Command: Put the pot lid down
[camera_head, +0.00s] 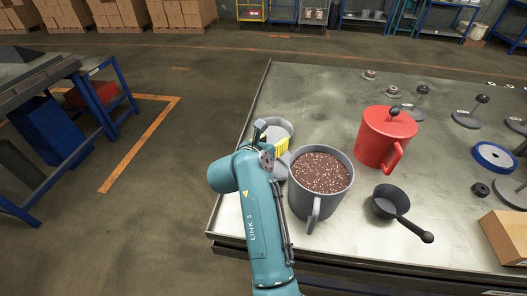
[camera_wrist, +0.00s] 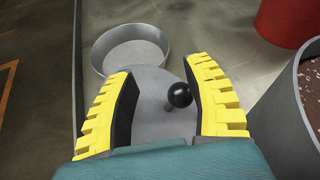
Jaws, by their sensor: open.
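A round grey pot lid (camera_wrist: 150,118) with a black ball knob (camera_wrist: 180,95) shows between my fingers in the wrist view. In the head view a grey part of it (camera_head: 279,170) shows beside my gripper; the rest is hidden by my arm. My gripper (camera_wrist: 158,68) is open, with its yellow-backed fingers on either side of the knob, which sits nearer the right finger. In the head view my gripper (camera_head: 282,147) is at the table's left side. Whether the lid lies flat on the table I cannot tell.
An empty grey round pan (camera_wrist: 132,52) lies just beyond the lid. A grey mug-like pot of brown granules (camera_head: 321,172) stands close right of my gripper. A red lidded pot (camera_head: 385,140), a black ladle (camera_head: 390,201) and a cardboard box (camera_head: 505,236) stand farther right.

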